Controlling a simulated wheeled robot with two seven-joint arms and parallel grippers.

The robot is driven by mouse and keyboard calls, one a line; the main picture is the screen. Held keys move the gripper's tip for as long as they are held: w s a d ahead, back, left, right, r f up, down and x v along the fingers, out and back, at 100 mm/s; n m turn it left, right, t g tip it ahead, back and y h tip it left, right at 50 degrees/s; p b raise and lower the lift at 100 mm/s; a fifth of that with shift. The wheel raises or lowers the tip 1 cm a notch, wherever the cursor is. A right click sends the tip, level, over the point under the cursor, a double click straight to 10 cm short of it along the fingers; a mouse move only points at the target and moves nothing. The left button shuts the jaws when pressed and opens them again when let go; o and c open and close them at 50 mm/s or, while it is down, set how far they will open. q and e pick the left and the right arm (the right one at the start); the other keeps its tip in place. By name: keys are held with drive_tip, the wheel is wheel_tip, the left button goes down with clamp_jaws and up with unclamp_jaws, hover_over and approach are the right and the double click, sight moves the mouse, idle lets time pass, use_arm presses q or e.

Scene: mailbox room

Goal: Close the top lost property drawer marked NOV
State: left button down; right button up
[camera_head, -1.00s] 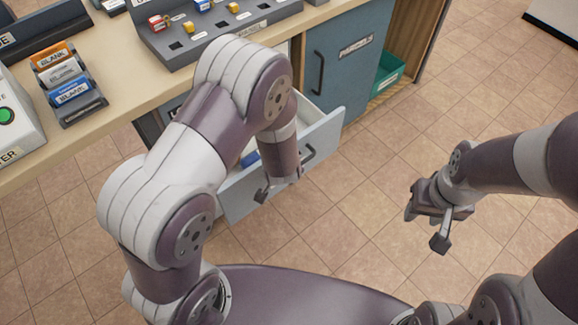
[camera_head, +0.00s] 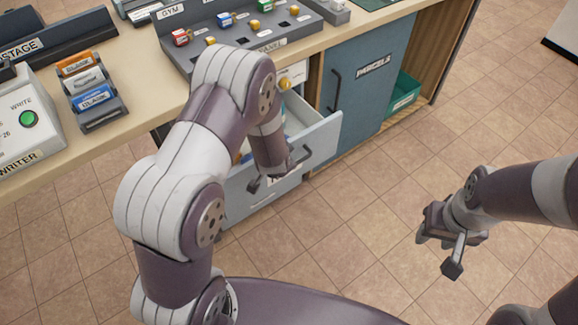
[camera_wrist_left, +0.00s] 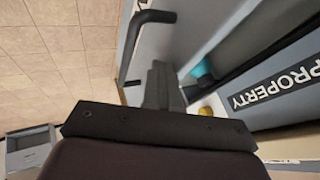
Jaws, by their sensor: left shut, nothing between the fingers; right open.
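A pulled-out drawer (camera_head: 325,137) with a grey-blue front shows below the counter in the head view. Its dark handle is partly behind my left arm, and a white label there is mostly hidden. My left gripper (camera_head: 268,184) is shut and empty at the drawer front, beside the handle. In the left wrist view, my left gripper's fingers (camera_wrist_left: 159,82) are close to the drawer front (camera_wrist_left: 185,32), with the handle (camera_wrist_left: 148,20) ahead. I cannot tell whether they touch. A sign reading PROPERTY (camera_wrist_left: 277,87) lies beyond the open drawer. My right gripper (camera_head: 452,243) is open and empty over the floor.
The counter (camera_head: 140,65) carries a key panel (camera_head: 235,35) and a stamp rack (camera_head: 90,90). A blue PARCELS door (camera_head: 370,90) stands right of the drawer.

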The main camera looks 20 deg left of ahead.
use_arm(q)
drive_tip(key=w+a+b, duration=0.1)
drive_tip(key=w+a, duration=0.7)
drive_tip(key=a, duration=0.3)
drive_tip(key=shift+w, duration=0.25)
drive_tip(key=shift+d, duration=0.1)
